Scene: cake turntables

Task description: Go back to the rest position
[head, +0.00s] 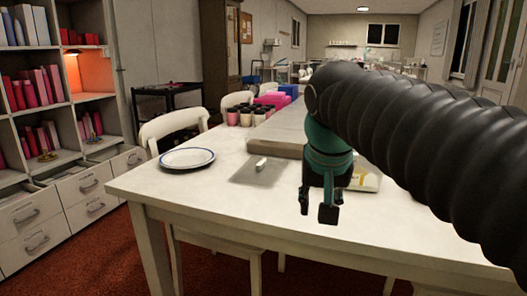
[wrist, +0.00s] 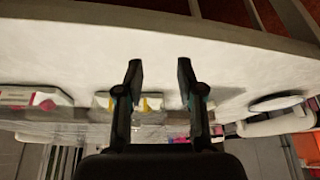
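My gripper (head: 317,212) hangs from my black ribbed arm over the white table (head: 225,215) in the head view, fingers pointing down. In the wrist view its two dark fingers (wrist: 159,75) stand apart with nothing between them, only white tabletop beyond. The gripper is open and empty. In the head view it appears to the right of a grey mat (head: 243,176) with a small white piece (head: 261,163) on it. I cannot tell its exact height above the table. My arm hides much of the table's right side.
A white blue-rimmed plate (head: 187,158) lies near the table's left edge. A grey slab (head: 275,148) and several dark-lidded jars (head: 247,117) sit farther back. A white-and-yellow item (head: 366,178) is partly behind my gripper. White chairs (head: 172,126) line the left side. The table's front is clear.

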